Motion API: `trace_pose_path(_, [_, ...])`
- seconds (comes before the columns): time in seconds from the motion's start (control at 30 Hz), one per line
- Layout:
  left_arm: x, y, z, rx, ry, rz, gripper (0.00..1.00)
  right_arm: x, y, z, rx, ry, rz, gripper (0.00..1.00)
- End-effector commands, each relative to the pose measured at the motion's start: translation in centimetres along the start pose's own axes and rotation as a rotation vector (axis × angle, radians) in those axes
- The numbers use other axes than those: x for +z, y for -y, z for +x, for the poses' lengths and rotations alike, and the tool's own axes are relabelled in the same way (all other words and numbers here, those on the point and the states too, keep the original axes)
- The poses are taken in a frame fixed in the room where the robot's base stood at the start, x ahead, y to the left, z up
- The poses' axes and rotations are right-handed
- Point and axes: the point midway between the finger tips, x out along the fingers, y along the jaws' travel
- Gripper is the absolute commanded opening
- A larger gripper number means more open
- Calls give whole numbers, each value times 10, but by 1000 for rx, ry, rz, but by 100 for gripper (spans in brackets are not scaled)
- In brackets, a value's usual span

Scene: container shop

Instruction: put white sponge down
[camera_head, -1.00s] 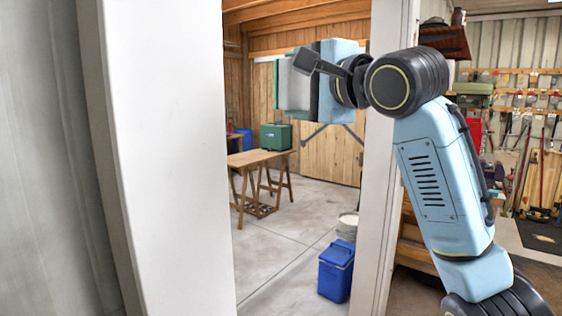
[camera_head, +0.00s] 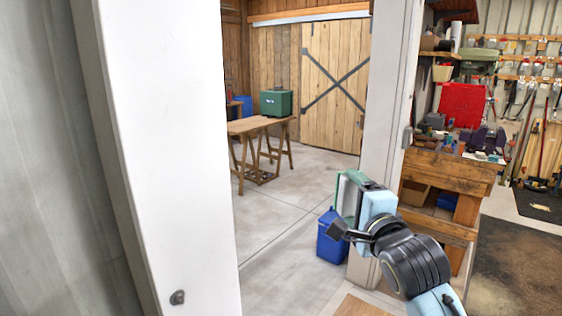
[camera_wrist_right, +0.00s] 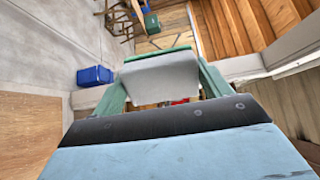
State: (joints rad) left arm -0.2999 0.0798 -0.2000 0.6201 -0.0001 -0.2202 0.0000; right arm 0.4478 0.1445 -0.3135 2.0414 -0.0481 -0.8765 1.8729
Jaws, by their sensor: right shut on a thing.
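My right gripper (camera_head: 352,198) is low at the right of centre in the head view, in front of the doorway's right post. In the right wrist view its green fingers (camera_wrist_right: 161,86) stand on both sides of a pale grey-white block with a green edge, the white sponge (camera_wrist_right: 160,78). The gripper is shut on the sponge, which hangs clear of any surface I can see. My left gripper is not in view.
A bare wooden surface (camera_head: 361,306) shows at the bottom edge, also at left in the wrist view (camera_wrist_right: 28,135). A blue cooler (camera_head: 330,240) stands on the floor behind the gripper. A trestle table (camera_head: 250,126) with a green case (camera_head: 276,102) stands farther back. A workbench (camera_head: 450,168) is at right.

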Motion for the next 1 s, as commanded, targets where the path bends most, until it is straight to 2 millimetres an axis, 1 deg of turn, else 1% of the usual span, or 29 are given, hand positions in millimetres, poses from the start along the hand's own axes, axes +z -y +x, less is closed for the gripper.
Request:
trace_pose_path(0.03, [0,0,3,0,0,0,36,-3,-18,-6,6,-15,3,58])
trace_pose_path(0.1, [0,0,6,0,0,0,36,-8,-36,-15,5,-37,3,58])
trace_pose_path(0.3, [1,0,12,0,0,0,36,-20,-84,-44,5,-95,3,58])
trace_pose_path(0.37, [1,0,14,0,0,0,36,-23,-98,-53,4,-110,3,58])
trace_pose_path(0.6, [2,0,22,0,0,0,36,-32,-148,-95,5,-159,3,58])
trace_pose_path(0.8, [3,0,28,0,0,0,36,-36,-179,-129,3,-183,2,58])
trace_pose_path(0.9, [3,0,30,0,0,0,36,-37,-188,-141,-1,-188,3,58])
trace_pose_path(1.0, [3,0,31,0,0,0,36,-38,-194,-149,-2,-191,1,58])
